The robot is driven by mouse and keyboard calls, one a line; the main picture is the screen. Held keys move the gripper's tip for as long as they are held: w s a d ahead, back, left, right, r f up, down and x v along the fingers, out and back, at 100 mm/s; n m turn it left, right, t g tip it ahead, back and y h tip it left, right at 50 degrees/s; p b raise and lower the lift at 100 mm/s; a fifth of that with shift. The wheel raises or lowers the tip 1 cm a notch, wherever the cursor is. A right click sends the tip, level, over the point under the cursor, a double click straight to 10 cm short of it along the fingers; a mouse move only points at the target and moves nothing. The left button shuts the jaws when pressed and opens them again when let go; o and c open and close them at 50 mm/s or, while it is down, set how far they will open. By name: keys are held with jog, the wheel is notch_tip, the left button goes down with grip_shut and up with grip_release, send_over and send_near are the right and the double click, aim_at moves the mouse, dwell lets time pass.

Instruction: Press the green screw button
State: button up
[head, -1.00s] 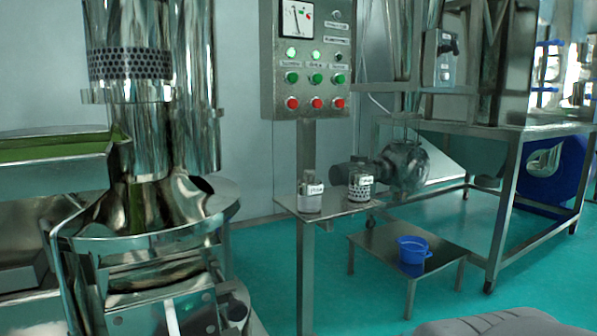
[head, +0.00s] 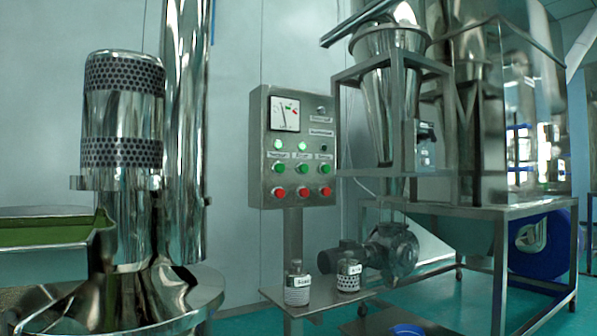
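A grey metal control box (head: 258,147) stands on a post in the middle of the head view. It has a row of green buttons: a left one (head: 277,168), a middle one (head: 302,168) and a right one (head: 326,167). A red button sits below each. The labels above the green buttons are too small to read surely, so I cannot tell which is the screw button. Above them, the left lamp (head: 279,144) and middle lamp (head: 302,146) glow green; the right lamp (head: 323,147) is dark. My gripper is not in view.
A small shelf (head: 268,293) on the post holds two labelled jars (head: 297,284). A tall shiny sieve machine (head: 122,115) stands on the left. A hopper on a steel frame (head: 500,214) stands on the right. A low table with a blue container (head: 405,330) is at the bottom.

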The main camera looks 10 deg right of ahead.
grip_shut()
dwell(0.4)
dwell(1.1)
